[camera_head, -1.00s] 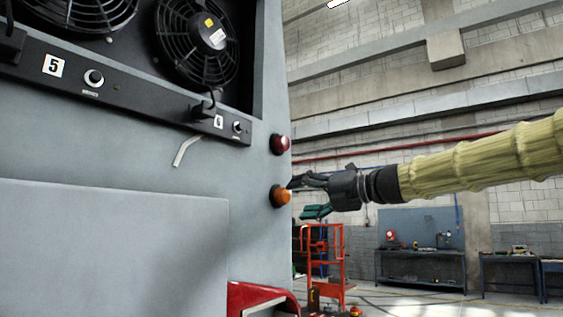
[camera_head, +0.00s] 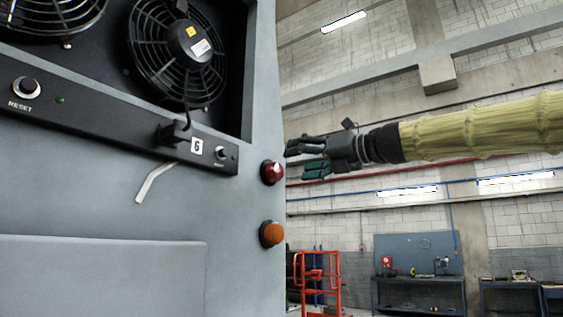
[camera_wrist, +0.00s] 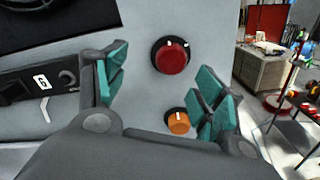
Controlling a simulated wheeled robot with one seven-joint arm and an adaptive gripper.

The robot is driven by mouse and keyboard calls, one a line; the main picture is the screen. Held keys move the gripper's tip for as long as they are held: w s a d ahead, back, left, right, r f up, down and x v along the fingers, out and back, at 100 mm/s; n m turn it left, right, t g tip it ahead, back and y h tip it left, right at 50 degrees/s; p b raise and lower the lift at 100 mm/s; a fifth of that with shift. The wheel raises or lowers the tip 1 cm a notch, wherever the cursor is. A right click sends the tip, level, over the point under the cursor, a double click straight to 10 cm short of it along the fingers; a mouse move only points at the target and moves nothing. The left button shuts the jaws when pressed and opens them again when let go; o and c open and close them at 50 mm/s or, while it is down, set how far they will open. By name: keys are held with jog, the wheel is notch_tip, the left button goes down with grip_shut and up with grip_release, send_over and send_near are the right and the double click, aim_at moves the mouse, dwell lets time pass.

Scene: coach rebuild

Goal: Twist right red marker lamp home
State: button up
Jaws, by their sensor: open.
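The red marker lamp (camera_head: 272,172) sits on the right edge of the grey coach panel, above an orange lamp (camera_head: 271,234). In the wrist view the red lamp (camera_wrist: 171,58) is a round red lens in a dark ring, with one white mark on the lens and another to its right on the ring; the two marks are apart. My gripper (camera_head: 299,159) is open and empty, just right of the red lamp in the head view. In the wrist view its teal-padded fingers (camera_wrist: 163,88) stand left and right of the lamp, with no contact visible.
The orange lamp (camera_wrist: 178,123) is low between my fingers in the wrist view. A fan panel with a switch strip (camera_head: 130,135) is left of the lamps. A red-orange lift frame (camera_head: 316,280) and workbenches (camera_head: 420,290) stand well behind. Air right of the panel is free.

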aim_at(280, 170)
jog(key=w+a, duration=0.1)
jog(key=w, duration=0.1)
jog(key=w+a+f+p, duration=0.1)
jog(key=w, duration=0.1)
jog(key=w+a, duration=0.1)
jog(key=w, duration=0.1)
jog(key=shift+a+f+p, duration=0.25)
jog(key=shift+p, duration=0.15)
jog(key=shift+w+a+r, duration=0.1)
jog(key=shift+a, duration=0.1)
jog(key=shift+s+a+r+p, duration=0.35)
jog(key=shift+s+a+p, duration=0.1)
jog(key=shift+s+p, duration=0.1)
jog(key=shift+a, duration=0.3)
jog(key=shift+w+a+f, duration=0.2)
jog(key=shift+w+f, duration=0.2)
jog(key=shift+w, duration=0.35)
jog(key=shift+w+d, duration=0.1)
jog(key=shift+d, duration=0.1)
jog(key=shift+s+r, duration=0.15)
jog(key=shift+s, duration=0.25)
jog(key=shift+c, duration=1.2)
jog(key=shift+s, duration=0.15)
jog(key=c, duration=0.8)
